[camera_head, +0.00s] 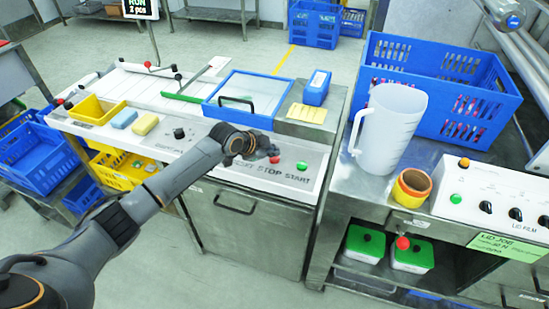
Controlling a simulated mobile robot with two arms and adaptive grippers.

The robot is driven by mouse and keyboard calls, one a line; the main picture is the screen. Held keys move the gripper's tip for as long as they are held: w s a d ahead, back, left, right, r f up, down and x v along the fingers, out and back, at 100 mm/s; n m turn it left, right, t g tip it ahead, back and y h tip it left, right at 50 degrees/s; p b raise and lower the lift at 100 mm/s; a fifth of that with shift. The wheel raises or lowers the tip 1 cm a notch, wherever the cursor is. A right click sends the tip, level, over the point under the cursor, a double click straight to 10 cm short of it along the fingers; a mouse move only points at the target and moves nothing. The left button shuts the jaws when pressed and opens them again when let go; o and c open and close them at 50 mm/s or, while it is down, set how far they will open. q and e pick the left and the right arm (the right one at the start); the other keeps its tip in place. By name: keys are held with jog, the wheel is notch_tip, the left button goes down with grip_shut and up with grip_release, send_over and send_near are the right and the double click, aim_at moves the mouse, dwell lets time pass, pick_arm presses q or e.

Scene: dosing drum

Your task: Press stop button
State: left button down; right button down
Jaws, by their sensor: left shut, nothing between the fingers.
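The red stop button (274,160) is on the sloped front panel (230,165), above the printed word STOP. The green start button (302,166) is to its right, above the word START. My left arm reaches in from the lower left. My left gripper (268,151) is dark, shut and empty, with its tips just above and left of the stop button in the picture. Whether the tips touch the button I cannot tell. The panel label left of STOP is partly covered by the gripper. My right gripper is not in view.
A sign (140,8) reads RUN, 2 pcs. A blue-framed lid (250,98) and a blue box (317,87) are behind the panel. A black knob (179,133) is left of the gripper. To the right are a white jug (395,125) and a large blue crate (440,70).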

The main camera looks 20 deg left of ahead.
aim_at(273, 159)
pick_arm(q)
jog(key=shift+f+b, duration=0.35)
jog(key=shift+f, duration=0.45)
dwell(0.5)
dwell(0.4)
jog(key=shift+r+p, duration=0.85)
jog(key=shift+r, duration=0.1)
notch_tip(273, 159, up, 5)
jog(key=p, duration=0.4)
dwell(0.4)
